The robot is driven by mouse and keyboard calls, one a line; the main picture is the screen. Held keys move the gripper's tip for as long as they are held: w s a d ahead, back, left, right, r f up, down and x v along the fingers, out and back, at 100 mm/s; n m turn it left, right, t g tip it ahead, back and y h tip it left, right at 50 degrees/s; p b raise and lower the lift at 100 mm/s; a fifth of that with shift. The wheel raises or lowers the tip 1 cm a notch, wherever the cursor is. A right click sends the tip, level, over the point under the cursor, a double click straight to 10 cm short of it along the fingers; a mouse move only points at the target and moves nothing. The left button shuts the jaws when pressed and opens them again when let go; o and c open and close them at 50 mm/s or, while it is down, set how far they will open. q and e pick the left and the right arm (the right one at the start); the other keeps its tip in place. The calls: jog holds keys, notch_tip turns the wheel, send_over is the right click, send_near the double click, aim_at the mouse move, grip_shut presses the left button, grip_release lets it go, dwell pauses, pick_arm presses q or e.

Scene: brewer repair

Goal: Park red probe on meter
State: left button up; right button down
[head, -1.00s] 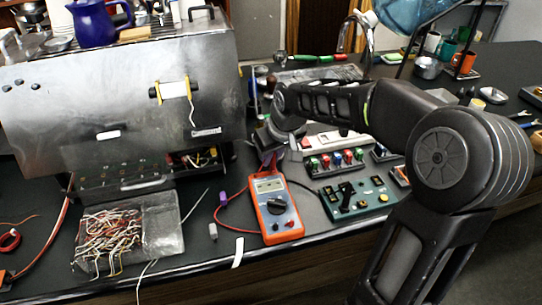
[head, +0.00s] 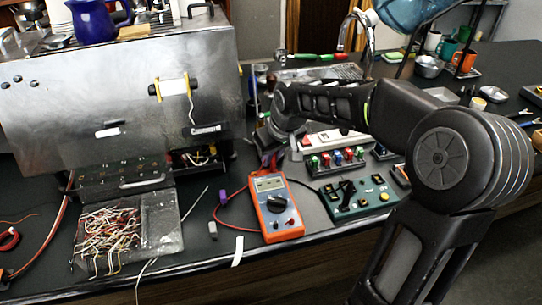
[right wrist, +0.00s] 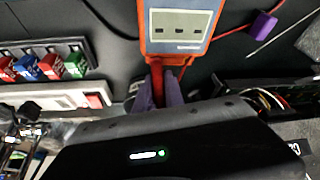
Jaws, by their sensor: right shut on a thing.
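The orange multimeter (head: 274,214) lies face up near the front edge of the dark worktop, its display end toward the back. It also shows at the top of the right wrist view (right wrist: 180,30). My right gripper (head: 269,162) is at the meter's display end, its fingers pointing at it. In the right wrist view it is shut on the red probe (right wrist: 157,84), a slim red shape between the fingers, close to the meter's end. I cannot tell whether the probe touches the meter; its tip is unclear. A red lead (head: 231,201) curves left of the meter. My left gripper is out of view.
A purple piece (head: 222,195) and a grey piece (head: 213,229) lie left of the meter. A green switch board (head: 357,198) is at its right. The steel brewer (head: 70,110) stands behind left, with a wire-filled tray (head: 165,220) in front.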

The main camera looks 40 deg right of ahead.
dwell(0.8)
jog(key=c, duration=1.3)
grip_release()
jog(key=shift+c, duration=0.2)
jog(key=v, duration=0.7)
jog(key=shift+s+r+b, duration=0.2)
jog(key=shift+r+b, duration=0.15)
jog(key=shift+b, duration=0.1)
